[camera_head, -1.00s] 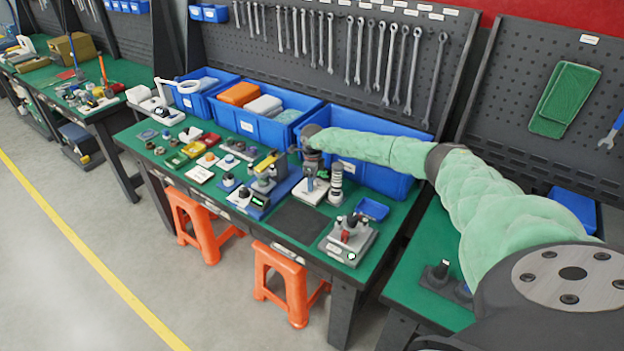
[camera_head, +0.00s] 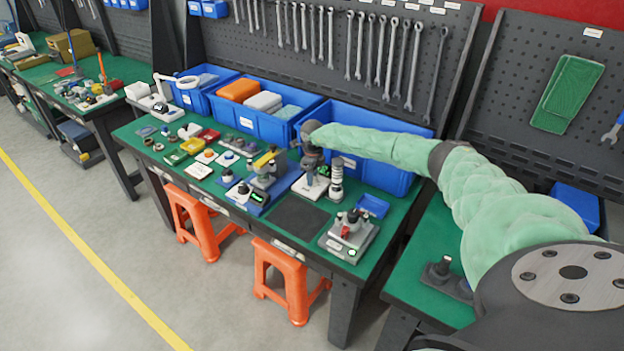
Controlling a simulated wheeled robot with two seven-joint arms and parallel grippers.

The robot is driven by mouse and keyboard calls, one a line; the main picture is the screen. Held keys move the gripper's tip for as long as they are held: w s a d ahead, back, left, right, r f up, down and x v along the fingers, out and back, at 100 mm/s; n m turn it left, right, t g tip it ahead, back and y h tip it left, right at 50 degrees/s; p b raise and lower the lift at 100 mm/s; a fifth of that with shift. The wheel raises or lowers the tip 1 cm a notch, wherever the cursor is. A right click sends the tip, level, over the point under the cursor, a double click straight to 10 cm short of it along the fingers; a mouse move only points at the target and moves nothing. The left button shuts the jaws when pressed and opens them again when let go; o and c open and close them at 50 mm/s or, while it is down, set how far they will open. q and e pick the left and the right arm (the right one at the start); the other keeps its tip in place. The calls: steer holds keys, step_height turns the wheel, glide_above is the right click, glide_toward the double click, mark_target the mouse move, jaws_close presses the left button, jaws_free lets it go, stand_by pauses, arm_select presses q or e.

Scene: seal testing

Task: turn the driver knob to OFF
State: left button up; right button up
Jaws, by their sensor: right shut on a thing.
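My right gripper (camera_head: 312,178) points down at a small white-based unit (camera_head: 308,190) on the green bench. It is shut on a small part at the top of this unit, which appears to be the driver knob. The fingers and wrist hide most of it, and no OFF mark or knob pointer can be read at this size. A grey cylinder (camera_head: 336,182) stands close to the right of the gripper. My left gripper does not show.
A grey box with a red part (camera_head: 347,236) sits at the bench's right end, past a dark mat (camera_head: 298,216). A unit with a yellow top (camera_head: 266,160) stands to the left. Blue bins (camera_head: 262,125) line the back. Orange stools (camera_head: 283,262) stand in front.

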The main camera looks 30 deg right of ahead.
steer(key=m+b, duration=0.2)
steer(key=m, duration=0.1)
steer(key=shift+m, duration=0.4)
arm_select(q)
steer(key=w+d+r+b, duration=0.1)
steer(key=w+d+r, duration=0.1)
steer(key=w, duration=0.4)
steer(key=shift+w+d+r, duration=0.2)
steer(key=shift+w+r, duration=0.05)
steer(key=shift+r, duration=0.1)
arm_select(e)
steer(key=shift+r+m, duration=0.15)
steer(key=shift+m, duration=0.95)
steer(key=o, duration=1)
steer(key=shift+c, duration=0.2)
